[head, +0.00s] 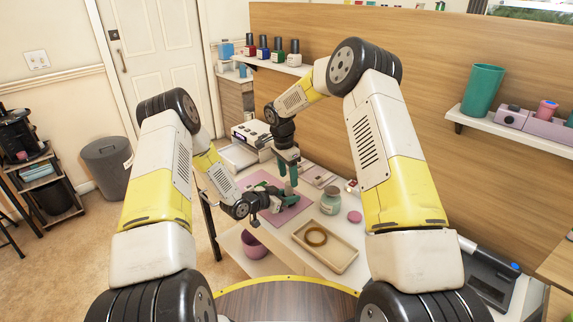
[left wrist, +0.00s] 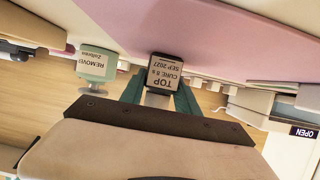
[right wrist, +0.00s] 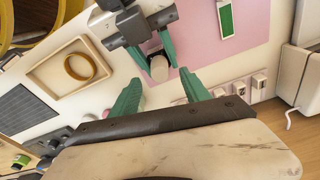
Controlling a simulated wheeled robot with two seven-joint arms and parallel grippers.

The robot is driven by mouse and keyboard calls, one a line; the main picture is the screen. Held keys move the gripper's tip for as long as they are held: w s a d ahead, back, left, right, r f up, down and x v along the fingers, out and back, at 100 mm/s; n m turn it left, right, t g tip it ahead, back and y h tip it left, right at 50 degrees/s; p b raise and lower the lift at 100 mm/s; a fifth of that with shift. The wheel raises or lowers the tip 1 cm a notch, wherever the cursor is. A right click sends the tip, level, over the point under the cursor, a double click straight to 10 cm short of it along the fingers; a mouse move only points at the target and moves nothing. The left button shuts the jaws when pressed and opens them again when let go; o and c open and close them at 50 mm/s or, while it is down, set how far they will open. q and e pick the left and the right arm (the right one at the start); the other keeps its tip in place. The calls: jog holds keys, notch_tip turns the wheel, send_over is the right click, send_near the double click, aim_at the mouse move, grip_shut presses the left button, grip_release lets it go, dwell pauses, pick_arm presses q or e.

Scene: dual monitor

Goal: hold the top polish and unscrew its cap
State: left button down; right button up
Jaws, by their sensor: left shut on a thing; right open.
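The top polish (left wrist: 165,72) is a small dark bottle with a label reading TOP, seen in the left wrist view between the green fingers of my left gripper (left wrist: 160,92). My left gripper is shut on it, above the pink mat (left wrist: 225,45). In the right wrist view the bottle's pale round cap (right wrist: 159,68) shows between the left gripper's fingers. My right gripper (right wrist: 160,88) is open and empty, with its green fingers on either side below the cap in that view. In the head view both grippers meet over the mat, and the bottle there is hard to make out.
A jar labelled REMOVER (left wrist: 96,65) stands near the mat. A tray (head: 345,257) with a brown ring (head: 316,236) lies in front. A white device (head: 252,134) stands at the back left. A wooden panel (head: 440,60) bounds the right side.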

aim_at(289, 183)
jog(key=shift+w+d+f, duration=0.1)
jog(key=shift+f, duration=1)
jog(key=shift+d+f, duration=0.1)
jog(key=shift+f, duration=0.95)
